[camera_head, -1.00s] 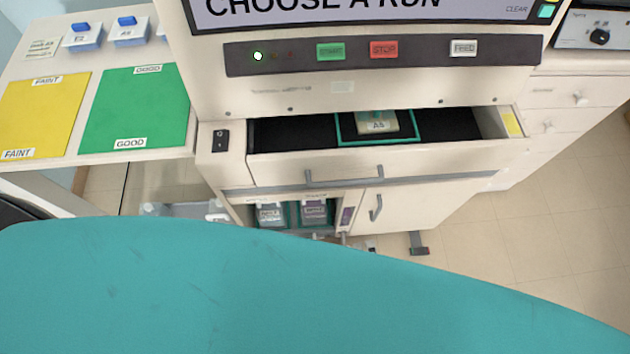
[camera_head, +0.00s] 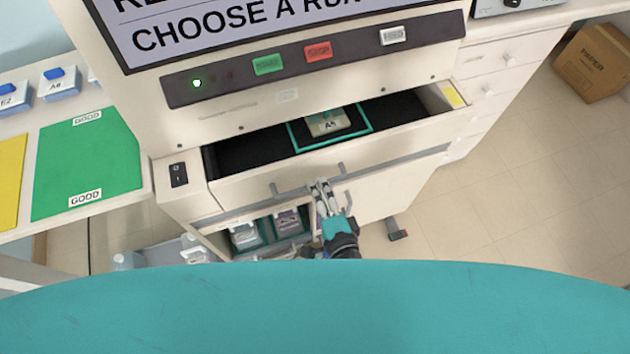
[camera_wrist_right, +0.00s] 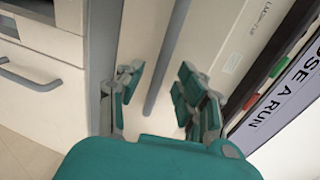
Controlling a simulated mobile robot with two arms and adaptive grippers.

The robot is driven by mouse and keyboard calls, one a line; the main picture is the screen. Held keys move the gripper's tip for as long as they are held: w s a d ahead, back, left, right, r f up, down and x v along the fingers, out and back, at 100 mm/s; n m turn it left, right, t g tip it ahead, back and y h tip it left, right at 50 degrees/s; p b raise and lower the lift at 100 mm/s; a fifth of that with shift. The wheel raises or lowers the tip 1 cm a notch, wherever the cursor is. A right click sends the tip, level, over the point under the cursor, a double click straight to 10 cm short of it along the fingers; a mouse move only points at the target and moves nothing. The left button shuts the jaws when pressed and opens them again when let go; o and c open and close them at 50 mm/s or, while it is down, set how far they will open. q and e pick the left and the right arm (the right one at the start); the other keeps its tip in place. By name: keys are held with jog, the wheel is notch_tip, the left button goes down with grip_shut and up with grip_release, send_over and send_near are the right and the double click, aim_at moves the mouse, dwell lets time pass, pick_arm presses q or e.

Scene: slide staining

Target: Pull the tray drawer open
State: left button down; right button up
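The tray drawer (camera_head: 400,142) of the cream machine stands partly open in the head view. Its dark inside shows, with a teal-rimmed tray (camera_head: 297,142) holding a pale piece labelled like A5. The grey bar handle (camera_head: 292,189) is on the drawer front. My right gripper (camera_head: 320,184) is at this handle, near the handle's right part. In the right wrist view the handle (camera_wrist_right: 165,62) runs between the two spread fingers of the gripper (camera_wrist_right: 159,74), with gaps at both sides; contact is not visible. My left gripper is not in view.
Below the drawer are an open compartment with dark containers (camera_head: 245,237) and a cabinet door. The machine's buttons (camera_head: 318,51) and screen are above. A green mat (camera_head: 88,160) lies on the left counter. A cardboard box (camera_head: 592,62) stands on the floor at right.

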jog(key=shift+x, duration=1.55)
grip_shut()
